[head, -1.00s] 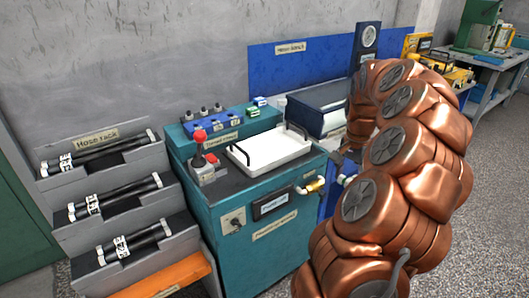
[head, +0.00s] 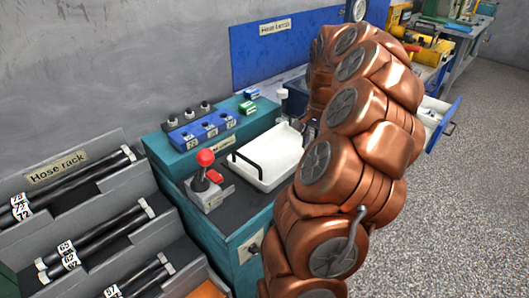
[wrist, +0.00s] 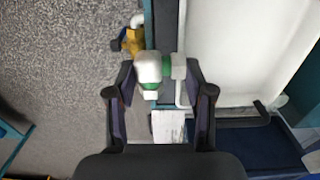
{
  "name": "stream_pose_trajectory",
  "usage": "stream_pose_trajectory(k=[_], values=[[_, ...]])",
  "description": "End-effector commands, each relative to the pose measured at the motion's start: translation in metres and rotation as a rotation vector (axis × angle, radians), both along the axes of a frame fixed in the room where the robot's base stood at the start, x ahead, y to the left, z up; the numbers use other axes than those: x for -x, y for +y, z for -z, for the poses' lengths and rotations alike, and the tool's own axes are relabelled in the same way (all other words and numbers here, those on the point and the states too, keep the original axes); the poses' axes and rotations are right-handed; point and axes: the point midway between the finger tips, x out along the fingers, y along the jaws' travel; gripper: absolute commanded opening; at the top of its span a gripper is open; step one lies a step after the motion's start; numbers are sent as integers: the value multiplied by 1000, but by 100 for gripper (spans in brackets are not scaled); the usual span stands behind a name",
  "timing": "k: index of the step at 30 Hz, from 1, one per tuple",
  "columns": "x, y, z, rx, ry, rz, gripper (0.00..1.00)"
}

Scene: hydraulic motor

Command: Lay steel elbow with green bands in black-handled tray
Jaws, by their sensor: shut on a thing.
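The steel elbow with green bands (wrist: 150,68) is in the wrist view, held between the fingertips of my gripper (wrist: 160,80), which is shut on it. The white tray with black handles (head: 268,160) sits on top of the teal cabinet in the head view, its right end partly hidden by my arm. The tray also shows in the wrist view (wrist: 228,45), to the right of the elbow. The elbow appears beside the tray's edge, over the cabinet's edge strip.
A red-knobbed lever (head: 205,172) stands left of the tray, and a blue switch block (head: 205,130) behind it. A hose rack (head: 85,200) is at the left. A brass fitting (wrist: 133,40) sticks out from the cabinet front. An open drawer (head: 432,115) is at the right.

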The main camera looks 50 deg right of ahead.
Motion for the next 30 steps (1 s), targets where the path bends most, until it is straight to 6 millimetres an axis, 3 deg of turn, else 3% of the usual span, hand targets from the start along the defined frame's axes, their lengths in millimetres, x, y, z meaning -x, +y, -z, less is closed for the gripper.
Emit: stream_pose_trajectory(k=[15, 29, 30], values=[[-82, 75, 9, -1, 1, -7, 12], [-111, 101, 13, -1, 2, -4, 12], [-109, 100, 20, -4, 5, -1, 12]])
